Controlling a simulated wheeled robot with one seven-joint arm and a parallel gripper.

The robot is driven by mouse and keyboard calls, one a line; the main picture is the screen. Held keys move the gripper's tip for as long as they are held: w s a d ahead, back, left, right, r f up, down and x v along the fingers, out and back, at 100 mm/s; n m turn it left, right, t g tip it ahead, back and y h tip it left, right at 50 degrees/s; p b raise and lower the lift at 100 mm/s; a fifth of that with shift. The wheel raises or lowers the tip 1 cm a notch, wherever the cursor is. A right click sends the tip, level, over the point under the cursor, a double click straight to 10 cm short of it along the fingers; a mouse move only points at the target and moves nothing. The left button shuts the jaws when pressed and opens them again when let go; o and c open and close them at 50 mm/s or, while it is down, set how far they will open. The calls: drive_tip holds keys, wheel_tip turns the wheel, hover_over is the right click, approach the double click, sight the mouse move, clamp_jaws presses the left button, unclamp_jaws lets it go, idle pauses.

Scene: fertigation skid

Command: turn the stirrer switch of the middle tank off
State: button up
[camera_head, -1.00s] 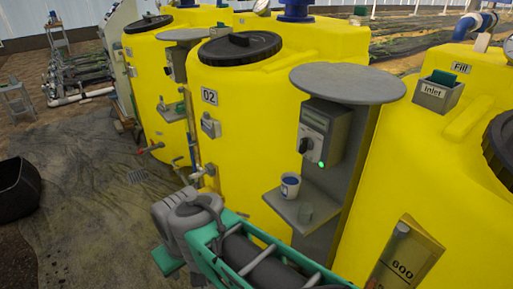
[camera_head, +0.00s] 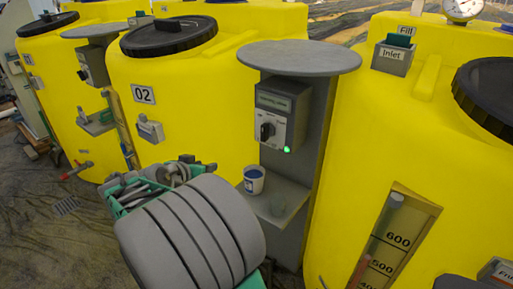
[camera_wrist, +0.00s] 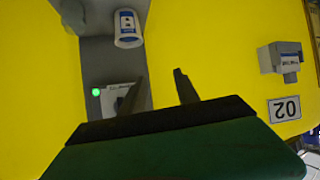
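The middle yellow tank (camera_head: 190,100) carries an "02" plate. Beside it, a grey switch box (camera_head: 281,112) hangs on a post under a round grey cover. Its black knob (camera_head: 267,131) and a lit green lamp (camera_head: 287,149) show in the head view. In the wrist view, the scene is upside down; the box (camera_wrist: 115,97) and green lamp (camera_wrist: 96,91) are partly behind a finger, and the knob is mostly hidden. My gripper (camera_wrist: 160,78) is open and empty, with its fingers apart, short of the box. In the head view my arm is left of and below the box.
A white and blue cup (camera_head: 253,180) stands on a grey shelf (camera_head: 290,198) below the box. Another box and shelf (camera_head: 97,122) stand at the left tank. An inlet box (camera_head: 391,58) and a level gauge (camera_head: 392,240) are on the right tank.

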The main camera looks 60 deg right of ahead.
sight(263, 133)
drive_tip(key=s+d+r+m+g+h, duration=0.1)
drive_tip(key=s+d+h, duration=0.1)
drive_tip(key=d, duration=0.3)
drive_tip(key=s+d+r+m+g+h, duration=0.1)
drive_tip(key=s+d+m+g+h, duration=0.1)
drive_tip(key=s+d, duration=0.2)
drive_tip(key=s+d+r+m+g+h, duration=0.1)
drive_tip(key=s+d, duration=0.3)
drive_tip(key=d, duration=0.4)
drive_tip(key=shift+r+m+g+h+b, duration=0.3)
drive_tip(key=shift+r+g+h+b, duration=0.1)
drive_tip(key=shift+r+g, duration=0.15)
drive_tip(key=shift+d, duration=0.5)
clamp_jaws()
